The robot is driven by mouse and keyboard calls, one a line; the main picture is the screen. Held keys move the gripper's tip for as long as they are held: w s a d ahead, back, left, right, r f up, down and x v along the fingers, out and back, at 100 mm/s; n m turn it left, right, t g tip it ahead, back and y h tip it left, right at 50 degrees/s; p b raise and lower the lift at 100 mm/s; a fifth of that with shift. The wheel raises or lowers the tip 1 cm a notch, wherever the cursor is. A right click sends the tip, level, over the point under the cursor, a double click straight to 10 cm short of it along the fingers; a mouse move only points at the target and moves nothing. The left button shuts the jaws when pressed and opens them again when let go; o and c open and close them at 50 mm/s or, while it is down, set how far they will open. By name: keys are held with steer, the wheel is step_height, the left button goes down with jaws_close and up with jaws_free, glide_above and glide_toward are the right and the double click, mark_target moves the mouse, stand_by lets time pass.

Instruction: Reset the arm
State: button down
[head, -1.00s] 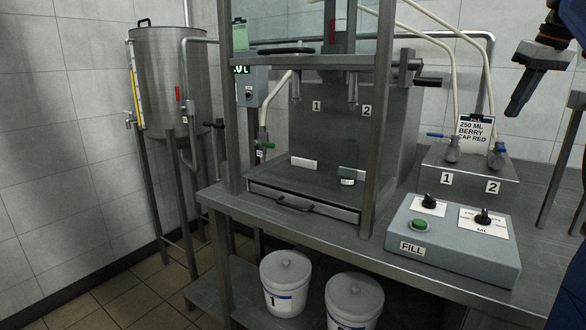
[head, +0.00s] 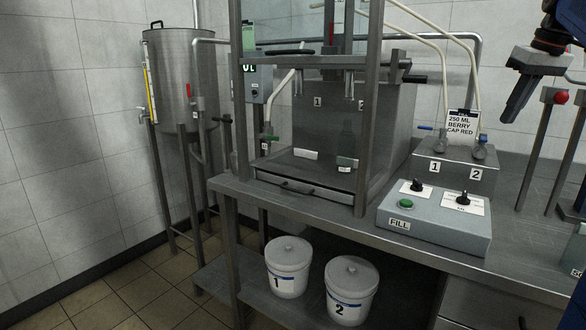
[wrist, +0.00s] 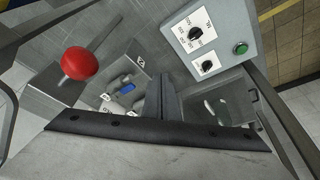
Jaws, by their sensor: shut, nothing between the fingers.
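My gripper (head: 512,108) hangs at the upper right of the head view, pointing down and to the left. Its dark fingers are together with nothing between them. It is in the air above the right part of the steel bench (head: 520,235), apart from everything. In the wrist view the closed fingers (wrist: 163,92) stick up past a dark bar at the middle.
A fill box (head: 433,218) with a green button and two knobs stands on the bench. Behind it are two numbered valves (head: 454,163). A red knob (head: 560,97) on a post is right of my gripper. Lidded buckets (head: 288,266) (head: 351,290) stand below.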

steer(key=shift+m+h, duration=0.3)
steer(key=shift+m, duration=0.3)
steer(key=s+a+f, duration=0.3)
steer(key=a+f, duration=0.1)
steer(key=a, duration=0.1)
steer(key=s+a+f, duration=0.4)
steer(key=a+f, duration=0.1)
steer(key=s+a+f, duration=0.4)
steer(key=a+f, duration=0.1)
steer(key=shift+s+a+f, duration=0.2)
steer(key=shift+s+a, duration=0.05)
steer(key=shift+a, duration=0.1)
steer(key=s+a+f, duration=0.4)
steer(key=s+f, duration=0.4)
steer(key=f, duration=0.4)
steer(key=s+a+f+t, duration=0.1)
steer(key=s+a+f, duration=0.3)
steer(key=s+f, duration=0.4)
step_height(320, 180, down, 4)
steer(key=shift+s+r+m, duration=0.15)
steer(key=shift+s+m, duration=0.15)
steer(key=shift+m, duration=0.1)
steer(key=shift+r, duration=0.1)
